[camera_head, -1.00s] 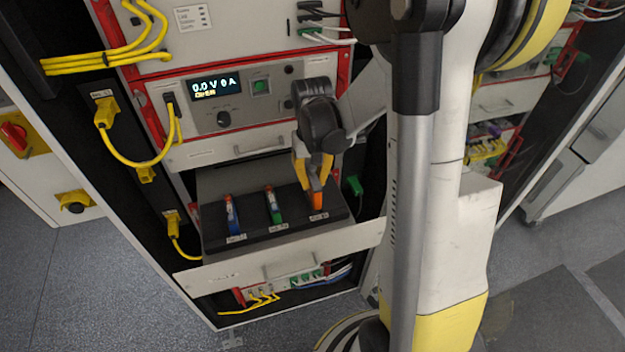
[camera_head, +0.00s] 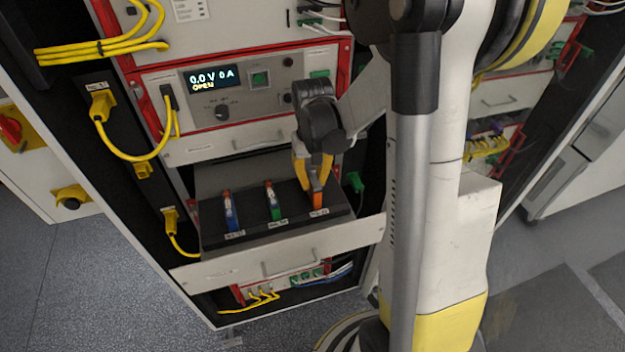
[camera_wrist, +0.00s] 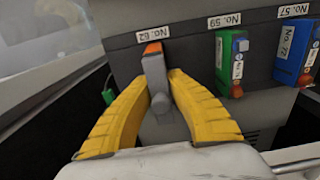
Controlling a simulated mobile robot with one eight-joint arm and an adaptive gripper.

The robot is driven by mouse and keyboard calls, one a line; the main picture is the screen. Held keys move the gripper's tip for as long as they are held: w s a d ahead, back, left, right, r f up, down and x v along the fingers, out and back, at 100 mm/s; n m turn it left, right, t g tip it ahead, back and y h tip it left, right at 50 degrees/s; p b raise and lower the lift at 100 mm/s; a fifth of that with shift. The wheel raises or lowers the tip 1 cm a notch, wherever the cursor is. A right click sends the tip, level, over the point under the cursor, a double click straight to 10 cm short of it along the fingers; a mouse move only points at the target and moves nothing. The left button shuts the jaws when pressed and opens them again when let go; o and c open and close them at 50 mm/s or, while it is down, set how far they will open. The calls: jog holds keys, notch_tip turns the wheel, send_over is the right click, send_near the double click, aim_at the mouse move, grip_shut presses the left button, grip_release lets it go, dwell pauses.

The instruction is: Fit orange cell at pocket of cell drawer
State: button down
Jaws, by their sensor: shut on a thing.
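The orange cell (camera_head: 317,200) stands at the right end of the open cell drawer (camera_head: 275,267), in line with the pocket labelled No. 62. My gripper (camera_head: 319,180) is above it with its yellow fingers shut on it. In the wrist view only the orange end of the cell (camera_wrist: 152,48) and a grey part show between the fingers of my gripper (camera_wrist: 160,95). The pocket itself is hidden under the cell, so I cannot tell how deep the cell sits.
A blue cell (camera_head: 230,212) and a green cell (camera_head: 273,203) stand in the drawer's other labelled pockets. The cycler panel (camera_head: 214,85) with a lit display is above the drawer. Yellow cables (camera_head: 130,150) hang at the left.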

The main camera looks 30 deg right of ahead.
jog(key=shift+f+b, duration=0.95)
jog(key=shift+f, duration=0.1)
dwell(0.4)
jog(key=c, duration=1.4)
grip_release()
jog(key=shift+r, duration=0.1)
notch_tip(320, 180, up, 12)
jog(key=shift+f, duration=0.1)
jog(key=shift+s, duration=0.1)
